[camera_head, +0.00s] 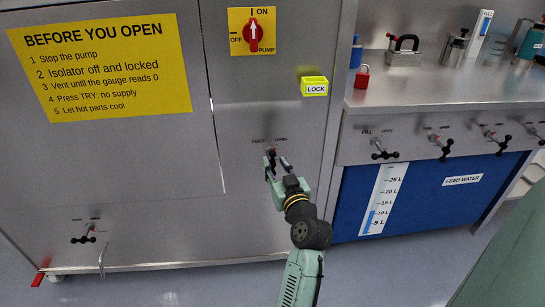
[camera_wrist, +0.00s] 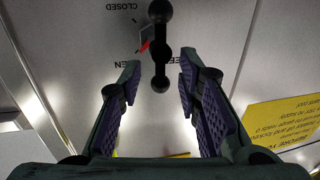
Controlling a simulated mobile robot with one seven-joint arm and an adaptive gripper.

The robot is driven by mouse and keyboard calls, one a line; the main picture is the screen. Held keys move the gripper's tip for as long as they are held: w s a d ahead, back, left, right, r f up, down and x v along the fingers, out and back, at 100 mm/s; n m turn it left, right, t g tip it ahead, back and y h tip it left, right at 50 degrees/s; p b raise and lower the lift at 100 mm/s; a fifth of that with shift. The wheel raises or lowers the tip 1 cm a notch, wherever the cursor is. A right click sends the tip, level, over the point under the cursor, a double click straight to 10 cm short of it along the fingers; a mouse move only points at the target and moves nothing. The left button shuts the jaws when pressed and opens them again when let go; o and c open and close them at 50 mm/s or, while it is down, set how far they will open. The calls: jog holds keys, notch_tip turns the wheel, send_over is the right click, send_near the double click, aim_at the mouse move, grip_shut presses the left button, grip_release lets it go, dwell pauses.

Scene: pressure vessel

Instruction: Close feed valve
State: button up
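The feed valve (camera_head: 272,152) is on the steel cabinet front, under a small label reading FEED and OPEN, partly hidden by my gripper (camera_head: 277,164) in the head view. In the wrist view its black bar handle (camera_wrist: 160,52) has a ball at each end and stands upright in the picture. A red pointer shows left of the handle's middle, near upside-down CLOSED and OPEN lettering. My gripper (camera_wrist: 159,80) is open there, with one purple-padded finger on each side of the handle's lower ball. Gaps show on both sides; depth is unclear.
The red pump switch (camera_head: 254,36) and yellow LOCK box (camera_head: 315,86) are above the valve. Another valve (camera_head: 84,235) sits low left. Several valves line the counter front at right, above the blue feed water tank (camera_head: 420,195). The panel around the feed valve is clear.

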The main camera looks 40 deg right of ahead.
aim_at(273, 161)
jog(key=shift+x, duration=1.65)
grip_shut()
